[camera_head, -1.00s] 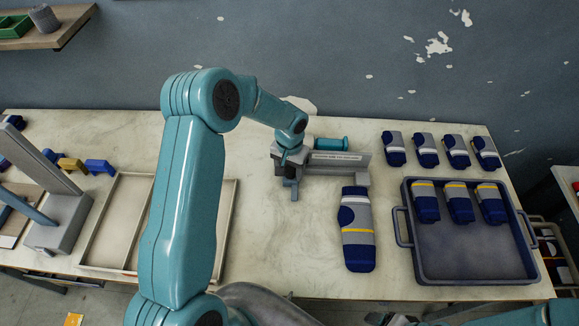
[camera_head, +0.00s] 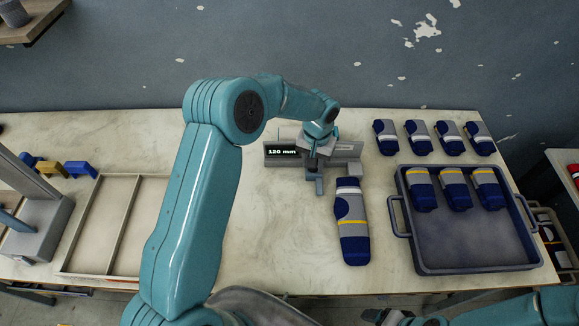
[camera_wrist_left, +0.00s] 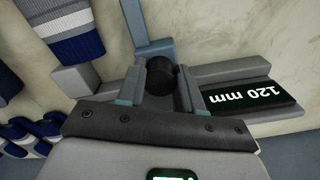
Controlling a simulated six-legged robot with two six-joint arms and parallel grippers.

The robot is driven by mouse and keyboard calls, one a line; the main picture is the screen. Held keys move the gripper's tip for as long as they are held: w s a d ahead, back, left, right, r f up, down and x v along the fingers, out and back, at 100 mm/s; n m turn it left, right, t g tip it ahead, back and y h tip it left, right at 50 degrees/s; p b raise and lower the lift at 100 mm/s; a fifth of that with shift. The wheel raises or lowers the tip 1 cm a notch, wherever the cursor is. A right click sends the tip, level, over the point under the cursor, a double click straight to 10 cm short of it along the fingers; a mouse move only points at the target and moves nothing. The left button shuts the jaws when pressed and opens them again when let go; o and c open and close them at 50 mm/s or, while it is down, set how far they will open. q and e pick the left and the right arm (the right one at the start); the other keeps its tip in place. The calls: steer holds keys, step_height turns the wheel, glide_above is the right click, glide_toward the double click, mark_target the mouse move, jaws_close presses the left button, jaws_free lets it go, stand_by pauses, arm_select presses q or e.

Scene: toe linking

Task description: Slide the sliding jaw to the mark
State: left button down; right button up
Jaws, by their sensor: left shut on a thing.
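The grey measuring gauge (camera_head: 352,153) lies near the back middle of the table. Its dark display (camera_head: 282,152) reads 120 mm, also in the left wrist view (camera_wrist_left: 240,97). The sliding jaw (camera_head: 320,182) sticks out toward the front, near the gauge's middle; its blue-grey arm shows in the left wrist view (camera_wrist_left: 133,22). My left gripper (camera_head: 318,146) is over the jaw, shut on its dark round knob (camera_wrist_left: 160,75). I cannot make out the mark. My right gripper (camera_head: 392,318) is at the bottom edge, mostly cut off, its fingers unclear.
A large blue and grey sock (camera_head: 351,222) lies in front of the gauge. A dark tray (camera_head: 470,245) with three socks stands at the right, with several socks (camera_head: 450,138) behind it. A divided tray (camera_head: 108,222) is at the left. The table front of the gauge's left is clear.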

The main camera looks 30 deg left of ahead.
arm_select(q)
steer(key=shift+w+d, duration=0.5)
steer(key=shift+d, duration=0.2)
steer(key=shift+w+d, duration=0.5)
steer(key=shift+d, duration=0.2)
steer(key=c, duration=1)
jaws_free()
steer(key=shift+o, duration=1.2)
steer(key=shift+a+f, duration=0.1)
steer(key=shift+r, duration=0.4)
step_height(320, 180, up, 16)
steer(key=b, duration=0.1)
steer(key=shift+f+b, duration=0.2)
steer(key=shift+b, duration=0.1)
